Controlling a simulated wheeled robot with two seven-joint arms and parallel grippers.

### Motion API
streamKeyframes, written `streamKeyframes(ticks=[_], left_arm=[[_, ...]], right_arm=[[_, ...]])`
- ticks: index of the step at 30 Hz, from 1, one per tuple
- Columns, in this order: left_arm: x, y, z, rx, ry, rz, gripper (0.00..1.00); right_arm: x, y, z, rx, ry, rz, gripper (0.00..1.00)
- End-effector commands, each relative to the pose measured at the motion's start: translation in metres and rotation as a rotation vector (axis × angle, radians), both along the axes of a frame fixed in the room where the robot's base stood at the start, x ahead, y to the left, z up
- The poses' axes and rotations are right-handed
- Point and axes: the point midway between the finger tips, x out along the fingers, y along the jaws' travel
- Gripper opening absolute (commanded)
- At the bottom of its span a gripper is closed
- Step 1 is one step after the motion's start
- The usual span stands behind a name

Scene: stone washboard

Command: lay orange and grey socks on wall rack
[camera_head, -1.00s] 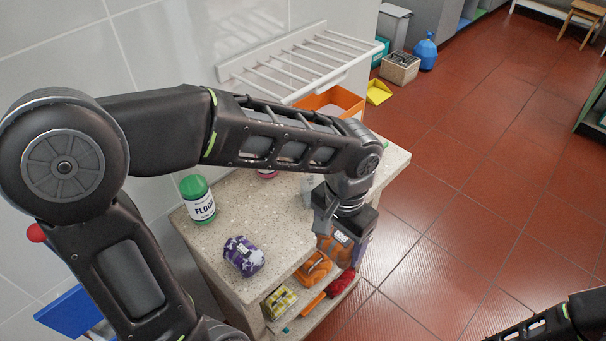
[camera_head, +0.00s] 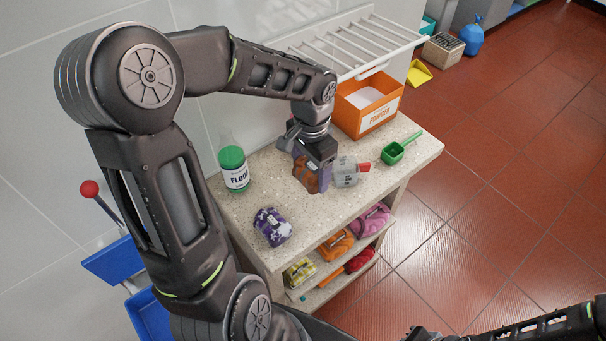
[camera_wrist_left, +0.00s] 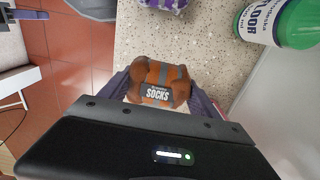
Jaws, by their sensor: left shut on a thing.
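The orange and grey socks (camera_head: 304,175) are a rolled bundle, also seen in the left wrist view (camera_wrist_left: 157,84) with a dark "SOCKS" label. My left gripper (camera_head: 314,178) is shut on the bundle, with one finger on each side, and holds it above the stone counter (camera_head: 330,215). The white wall rack (camera_head: 352,44) has parallel bars and is fixed to the tiled wall, behind and to the right of the gripper. No socks show on its visible bars; my left forearm covers part of its left end.
A green-capped floor bottle (camera_head: 234,170), purple bundle (camera_head: 271,227), grey bottle (camera_head: 345,172), orange powder box (camera_head: 367,105) and green scoop (camera_head: 402,148) stand on the counter. The shelf below holds an orange bundle (camera_head: 336,245) and others. The box sits below the rack.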

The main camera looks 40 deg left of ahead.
Motion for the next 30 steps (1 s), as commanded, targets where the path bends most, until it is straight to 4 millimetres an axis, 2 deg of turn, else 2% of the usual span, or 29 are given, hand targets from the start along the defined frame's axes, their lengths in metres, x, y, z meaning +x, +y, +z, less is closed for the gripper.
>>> streamKeyframes(ticks=[1,4,6,9,22,30], left_arm=[[0.003,0.011,0.003,-0.001,0.001,0.006,0.21],[0.008,0.027,0.000,-0.001,0.001,0.003,0.21],[0.006,0.024,-0.015,-0.002,0.005,0.000,0.21],[0.007,0.024,-0.026,-0.001,0.002,0.000,0.21],[0.007,0.024,-0.034,-0.001,0.001,0.001,0.21],[0.007,0.025,-0.065,-0.003,0.004,0.001,0.21]], right_arm=[[0.000,0.000,0.006,-0.001,0.001,-0.001,0.00],[-0.001,0.000,0.010,-0.003,0.003,-0.001,0.00],[-0.001,-0.001,0.009,-0.002,0.004,-0.001,0.00],[-0.001,-0.001,0.010,-0.003,0.004,-0.002,0.00],[-0.002,-0.001,0.011,-0.003,0.005,-0.001,0.00],[-0.003,-0.001,0.020,-0.005,0.008,-0.003,0.00]])
